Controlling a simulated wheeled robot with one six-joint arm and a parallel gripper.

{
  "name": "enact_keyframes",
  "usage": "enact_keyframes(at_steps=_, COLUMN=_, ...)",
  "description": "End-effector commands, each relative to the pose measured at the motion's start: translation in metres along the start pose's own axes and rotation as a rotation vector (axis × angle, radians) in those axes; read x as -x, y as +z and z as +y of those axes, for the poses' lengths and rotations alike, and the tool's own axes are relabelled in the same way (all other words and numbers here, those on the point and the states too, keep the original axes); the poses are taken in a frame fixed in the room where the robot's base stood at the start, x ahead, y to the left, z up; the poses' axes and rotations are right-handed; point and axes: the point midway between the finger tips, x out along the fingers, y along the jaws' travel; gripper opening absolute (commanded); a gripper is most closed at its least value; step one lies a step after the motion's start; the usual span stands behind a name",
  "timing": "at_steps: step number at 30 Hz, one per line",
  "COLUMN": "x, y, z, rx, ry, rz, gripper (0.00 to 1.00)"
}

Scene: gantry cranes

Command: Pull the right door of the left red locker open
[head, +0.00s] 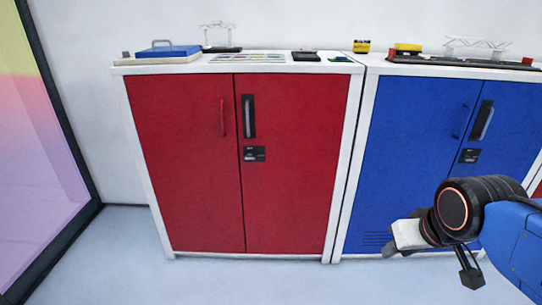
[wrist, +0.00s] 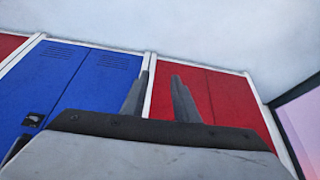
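The left red locker (head: 180,165) stands left of centre in the head view with both doors shut. Its right door (head: 295,165) has a black vertical handle (head: 248,116) near the middle seam and a small black lock plate (head: 254,154) below it. The wrist view shows part of this locker (wrist: 205,90) tilted, beyond my fingers; the handle is not discernible there. My gripper (head: 391,250) is low at the right, in front of the blue locker and apart from the red door. In the wrist view its two fingers (wrist: 160,90) are spread, with nothing between them.
A blue locker (head: 415,140) adjoins on the right. Model cranes (head: 222,35), a blue-lidded box (head: 168,50) and small items sit on the locker tops. A dark-framed coloured panel (head: 45,150) is at the left. The floor (head: 190,285) before the red locker is clear.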

Motion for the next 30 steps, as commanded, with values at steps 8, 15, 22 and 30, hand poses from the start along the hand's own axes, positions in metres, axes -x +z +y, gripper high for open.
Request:
enact_keyframes(at_steps=8, x=-0.029, y=-0.126, z=-0.022, rx=0.073, ry=-0.012, rz=0.276, gripper=0.27)
enact_keyframes(at_steps=15, x=-0.046, y=-0.231, z=-0.073, rx=0.149, ry=-0.089, rz=0.54, gripper=0.27)
enact_keyframes(at_steps=22, x=-0.052, y=-0.308, z=-0.144, rx=0.22, ry=-0.225, rz=0.782, gripper=0.27)
enact_keyframes(at_steps=30, x=-0.049, y=-0.355, z=-0.227, rx=0.277, ry=-0.419, rz=1.004, gripper=0.27)
